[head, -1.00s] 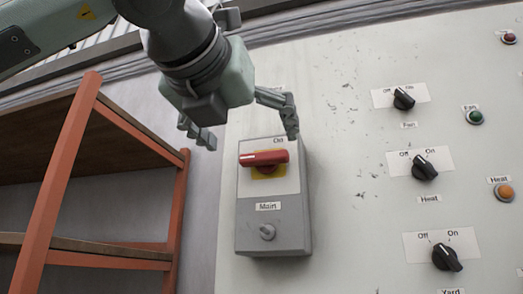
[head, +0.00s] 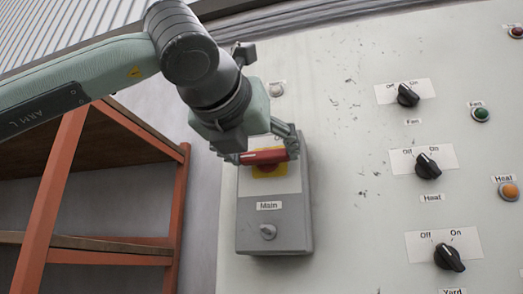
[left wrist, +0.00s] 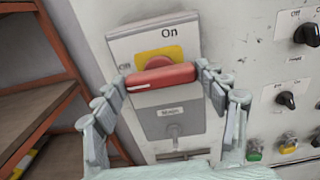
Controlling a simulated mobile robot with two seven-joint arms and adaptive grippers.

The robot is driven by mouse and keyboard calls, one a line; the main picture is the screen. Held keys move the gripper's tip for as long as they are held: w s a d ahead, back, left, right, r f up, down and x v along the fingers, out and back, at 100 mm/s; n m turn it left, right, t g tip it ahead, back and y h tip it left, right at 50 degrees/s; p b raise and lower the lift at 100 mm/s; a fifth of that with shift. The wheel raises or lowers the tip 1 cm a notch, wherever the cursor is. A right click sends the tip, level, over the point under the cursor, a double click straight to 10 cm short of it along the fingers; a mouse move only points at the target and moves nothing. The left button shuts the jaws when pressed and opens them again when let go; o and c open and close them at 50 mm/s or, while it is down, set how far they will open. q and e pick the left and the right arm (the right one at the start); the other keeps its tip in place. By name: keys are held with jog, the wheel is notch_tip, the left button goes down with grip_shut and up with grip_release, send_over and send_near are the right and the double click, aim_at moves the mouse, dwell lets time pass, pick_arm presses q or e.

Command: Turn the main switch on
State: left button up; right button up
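The main switch is a red bar handle (head: 265,157) on a yellow plate, on the front of a grey box marked "Main" (head: 272,226). The handle lies nearly level, and in the left wrist view the red handle (left wrist: 160,77) has its white mark at the left end, on the Off side. "On" is printed above it. My left gripper (head: 262,155) is at the handle, with one finger at each end. In the left wrist view the left gripper's fingertips (left wrist: 161,75) appear closed against both ends. My right gripper is not in view.
A pale panel (head: 340,200) to the right carries black knobs for Fan (head: 408,95), Heat (head: 428,166) and Yard (head: 448,257), plus coloured lamps. An orange-framed shelf (head: 55,205) stands left of the box. The panel's face just right of the box is clear.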

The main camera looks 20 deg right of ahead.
pick_arm(q)
jog(key=c, duration=0.3)
